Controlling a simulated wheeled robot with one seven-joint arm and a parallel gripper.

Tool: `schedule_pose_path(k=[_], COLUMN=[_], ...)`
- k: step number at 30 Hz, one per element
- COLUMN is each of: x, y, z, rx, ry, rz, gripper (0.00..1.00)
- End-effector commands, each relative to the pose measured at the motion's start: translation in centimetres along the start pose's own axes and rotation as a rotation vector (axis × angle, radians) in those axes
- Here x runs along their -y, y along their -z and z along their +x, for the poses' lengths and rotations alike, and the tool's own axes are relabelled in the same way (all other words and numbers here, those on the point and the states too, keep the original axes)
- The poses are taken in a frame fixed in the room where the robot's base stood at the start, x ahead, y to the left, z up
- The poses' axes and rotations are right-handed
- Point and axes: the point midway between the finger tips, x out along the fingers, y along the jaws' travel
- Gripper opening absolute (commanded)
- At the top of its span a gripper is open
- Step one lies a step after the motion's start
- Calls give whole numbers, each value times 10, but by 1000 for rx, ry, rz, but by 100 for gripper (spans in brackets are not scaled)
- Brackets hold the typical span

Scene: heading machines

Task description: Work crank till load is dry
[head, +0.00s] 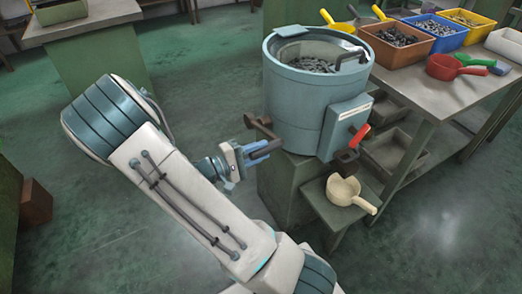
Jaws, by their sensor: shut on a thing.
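A blue-grey drum (290,108) stands on a green pedestal, open at the top. Its load of small grey metal pieces (312,65) shows inside; I cannot tell whether it is wet or dry. A brown crank (263,127) sticks out from the drum's left side. My gripper (265,149) is at the crank, with its blue fingers shut on it. The crank's grip is mostly hidden by the fingers. A red-handled lever (359,136) and a brown spout (346,161) are on the drum's front right.
A cream scoop (342,190) rests on a low green shelf below the spout. A bench at right holds orange (398,56), blue (451,37) and yellow bins of metal parts, plus a red scoop (443,67). Open green floor lies at left.

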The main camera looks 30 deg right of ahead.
Motion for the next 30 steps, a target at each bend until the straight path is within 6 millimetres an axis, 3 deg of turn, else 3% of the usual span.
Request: schedule_pose_path(k=[15, 16, 18, 30], x=[4, 4, 4, 3], y=[1, 1, 1, 0], z=[3, 4, 4, -2], rx=[5, 5, 7, 9], ry=[6, 6, 5, 4], rz=[-4, -4, -4, -3], gripper=[0, 30, 49, 49])
